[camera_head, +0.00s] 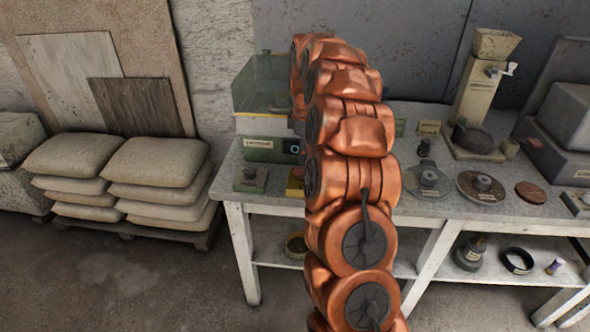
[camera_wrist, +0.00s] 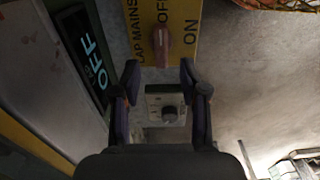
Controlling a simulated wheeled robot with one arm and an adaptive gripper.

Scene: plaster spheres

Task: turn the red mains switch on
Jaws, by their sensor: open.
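The red mains switch (camera_wrist: 161,46) shows in the wrist view on a yellow plate (camera_wrist: 183,55) marked "LAP MAINS", "OFF" and "ON". Its handle lies up and down the picture, in line with the word "OFF"; "ON" is to its right. My gripper (camera_wrist: 160,73) is open and empty, its fingertips just below the handle's lower end in the picture, one to each side. I cannot tell the gap in depth. In the head view a bit of the yellow box (camera_head: 295,183) shows beside my arm, which hides the switch and my gripper.
A dark display (camera_wrist: 88,60) reading "OFF" is left of the switch. A small box with a black knob (camera_wrist: 169,112) shows between the fingers. A green machine with a clear cover (camera_head: 262,85) stands on the bench (camera_head: 428,208). Sacks (camera_head: 150,165) are piled at the left.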

